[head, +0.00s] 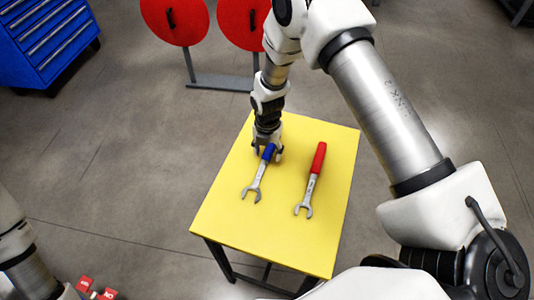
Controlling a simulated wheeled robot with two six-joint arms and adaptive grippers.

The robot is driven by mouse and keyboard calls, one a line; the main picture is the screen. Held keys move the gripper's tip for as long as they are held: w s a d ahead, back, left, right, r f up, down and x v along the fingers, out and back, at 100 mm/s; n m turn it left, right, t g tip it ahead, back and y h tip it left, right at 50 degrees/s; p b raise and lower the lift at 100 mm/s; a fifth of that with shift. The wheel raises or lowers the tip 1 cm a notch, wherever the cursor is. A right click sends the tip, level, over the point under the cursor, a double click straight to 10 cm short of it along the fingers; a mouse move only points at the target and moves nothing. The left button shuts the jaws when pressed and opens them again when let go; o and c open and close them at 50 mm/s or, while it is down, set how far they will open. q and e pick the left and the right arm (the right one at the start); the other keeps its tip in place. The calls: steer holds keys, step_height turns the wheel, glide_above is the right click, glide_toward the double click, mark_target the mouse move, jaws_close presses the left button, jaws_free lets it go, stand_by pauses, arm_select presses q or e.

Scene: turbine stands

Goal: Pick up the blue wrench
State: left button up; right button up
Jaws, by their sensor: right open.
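The blue wrench (259,178) lies on the yellow table (225,217), its blue handle pointing to the back and its open steel jaw to the front. My right gripper (267,153) reaches down over the blue handle, with its fingers apart around or just above it. I cannot tell whether the fingers touch the handle. A red-handled wrench (317,165) lies on the same table to the right, apart from the blue one. Part of my left arm shows at the lower left edge, but its gripper is out of view.
Two red discs (177,20) on a grey stand are behind the table. A blue drawer cabinet (50,45) stands at the far left. Small red items (86,283) show at the bottom left. The table's front and left side are bare.

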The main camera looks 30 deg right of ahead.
mark_target(268, 152)
steer(key=shift+s, duration=0.1)
jaws_close()
steer(key=shift+r, duration=0.1)
step_height(268, 152, up, 10)
steer(key=b, duration=0.1)
steer(key=c, duration=0.7)
jaws_free()
jaws_close()
